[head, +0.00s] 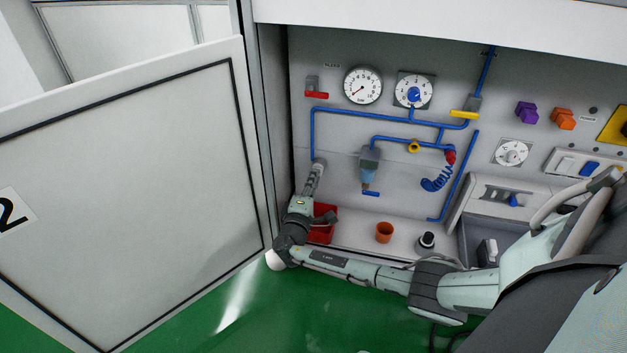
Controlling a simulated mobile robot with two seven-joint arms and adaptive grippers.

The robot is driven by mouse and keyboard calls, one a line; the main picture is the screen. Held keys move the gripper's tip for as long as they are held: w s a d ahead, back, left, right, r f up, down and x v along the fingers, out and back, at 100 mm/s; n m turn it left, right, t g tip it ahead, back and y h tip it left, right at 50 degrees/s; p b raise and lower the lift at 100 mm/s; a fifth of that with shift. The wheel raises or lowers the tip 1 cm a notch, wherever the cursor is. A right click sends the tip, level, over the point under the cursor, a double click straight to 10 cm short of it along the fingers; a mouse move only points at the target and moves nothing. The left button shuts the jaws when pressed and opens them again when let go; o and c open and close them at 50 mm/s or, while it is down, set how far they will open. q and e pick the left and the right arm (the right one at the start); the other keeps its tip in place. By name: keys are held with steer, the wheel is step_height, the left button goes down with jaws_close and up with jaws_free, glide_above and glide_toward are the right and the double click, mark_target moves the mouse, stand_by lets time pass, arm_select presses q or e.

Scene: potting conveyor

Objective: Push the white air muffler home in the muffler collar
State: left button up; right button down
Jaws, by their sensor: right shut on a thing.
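My right gripper (317,168) reaches up along the left side of the back panel, with its fingertips at the lower end of the left vertical blue pipe (312,132). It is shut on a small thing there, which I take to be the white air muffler. The fingers cover most of it, and it is too small to tell its shape or how deep it sits. The muffler collar cannot be made out clearly; the pipe end is hidden by the gripper. My left gripper is not in view.
A red bin (323,236) stands just behind my right wrist. An orange pot (384,232) and a black-and-white knob (427,240) stand on the ledge. A filter bowl (369,163) hangs right of the gripper. The open cabinet door (120,190) bounds the left side.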

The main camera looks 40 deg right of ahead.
stand_by(0.3)
steer(key=shift+m+b, duration=1.05)
steer(key=shift+m, duration=0.15)
steer(key=shift+m, duration=1.3)
steer(key=shift+m, duration=1.2)
